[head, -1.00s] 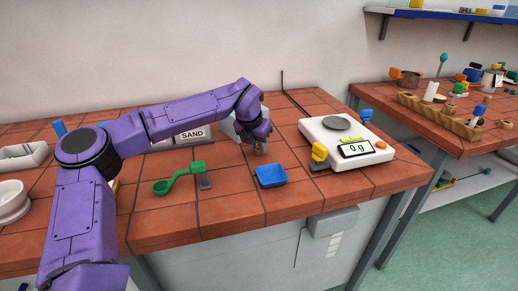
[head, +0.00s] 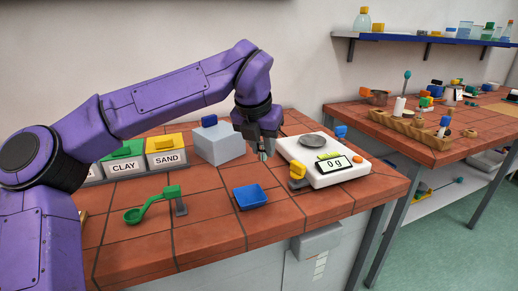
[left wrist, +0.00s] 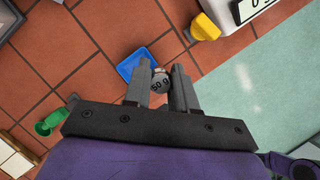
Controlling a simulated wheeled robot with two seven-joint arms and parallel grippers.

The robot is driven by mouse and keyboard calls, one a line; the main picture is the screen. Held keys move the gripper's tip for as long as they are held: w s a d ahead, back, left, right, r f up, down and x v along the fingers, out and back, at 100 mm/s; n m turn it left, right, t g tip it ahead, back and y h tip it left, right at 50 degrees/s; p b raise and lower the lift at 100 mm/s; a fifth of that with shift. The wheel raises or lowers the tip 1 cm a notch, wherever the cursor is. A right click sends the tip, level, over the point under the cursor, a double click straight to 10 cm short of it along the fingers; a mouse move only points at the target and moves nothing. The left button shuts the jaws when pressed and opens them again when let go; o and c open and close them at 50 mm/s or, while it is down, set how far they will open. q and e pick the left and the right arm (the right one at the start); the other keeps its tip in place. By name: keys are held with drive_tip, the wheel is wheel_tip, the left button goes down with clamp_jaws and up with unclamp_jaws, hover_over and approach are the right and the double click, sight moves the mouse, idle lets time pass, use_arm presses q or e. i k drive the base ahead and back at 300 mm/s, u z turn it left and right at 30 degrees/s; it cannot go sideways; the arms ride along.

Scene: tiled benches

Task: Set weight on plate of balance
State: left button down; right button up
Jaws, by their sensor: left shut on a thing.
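My left gripper (head: 264,152) is shut on a small grey weight marked "50 g" (left wrist: 160,83), seen between its fingers in the left wrist view. In the head view the gripper hangs above the bench, just left of the balance. The balance (head: 325,180) is white with a round grey plate (head: 312,141), and the plate is empty. Its display (head: 334,164) reads 0 g. The balance's corner also shows in the left wrist view (left wrist: 243,8). My right gripper is not in view.
A blue tray (head: 249,197) lies in front of the gripper. A green scoop (head: 150,205) rests to its left. A grey block (head: 218,143) and boxes labelled CLAY (head: 124,165) and SAND (head: 167,157) stand behind. Yellow (head: 298,172) and blue (head: 340,131) pieces flank the balance.

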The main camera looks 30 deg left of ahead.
sight(312, 139)
drive_tip(key=k, duration=0.55)
drive_tip(key=z, duration=0.45)
drive_tip(key=i, duration=1.6)
drive_tip(key=u, duration=0.95)
